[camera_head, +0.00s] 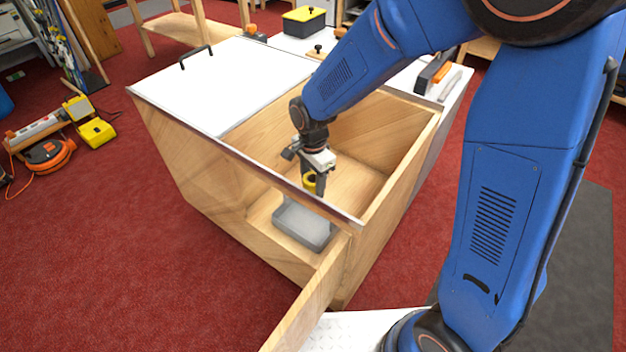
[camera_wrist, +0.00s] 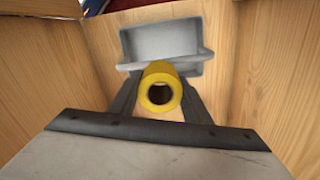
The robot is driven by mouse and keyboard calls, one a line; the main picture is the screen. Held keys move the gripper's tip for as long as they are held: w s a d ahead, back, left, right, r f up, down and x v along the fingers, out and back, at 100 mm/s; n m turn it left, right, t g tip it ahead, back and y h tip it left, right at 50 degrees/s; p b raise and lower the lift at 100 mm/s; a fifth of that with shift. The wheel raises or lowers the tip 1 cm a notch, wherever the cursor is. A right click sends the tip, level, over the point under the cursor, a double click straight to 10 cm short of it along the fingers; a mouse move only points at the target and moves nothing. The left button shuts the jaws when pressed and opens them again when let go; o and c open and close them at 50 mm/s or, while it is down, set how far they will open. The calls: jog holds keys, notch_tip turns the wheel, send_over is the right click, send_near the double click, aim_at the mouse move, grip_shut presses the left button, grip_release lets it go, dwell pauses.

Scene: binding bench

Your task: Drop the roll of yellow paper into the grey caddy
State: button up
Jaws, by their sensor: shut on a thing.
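The roll of yellow paper (camera_wrist: 161,88) is held between the two fingers of my gripper (camera_wrist: 158,92), with its hollow end facing the wrist camera. In the head view the roll (camera_head: 309,182) shows as a small yellow piece at the tip of my gripper (camera_head: 314,184), inside the wooden bench. The grey caddy (camera_head: 303,228) stands on the floor of the bench compartment, below the gripper. In the wrist view the caddy (camera_wrist: 128,42) lies just beyond the roll, its near part hidden by the roll and fingers. The roll appears above the caddy; the exact height is hard to tell.
Wooden walls (camera_head: 395,118) enclose the compartment around my arm. A white top (camera_head: 205,85) with a black handle covers the bench's left part. An open wooden panel (camera_head: 310,300) juts out at the front. Tools lie on the bench's right edge (camera_head: 440,80).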

jog(key=o, duration=1.1)
jog(key=shift+r, duration=0.1)
notch_tip(320, 180, up, 17)
jog(key=shift+r, duration=0.1)
jog(key=shift+d, duration=0.1)
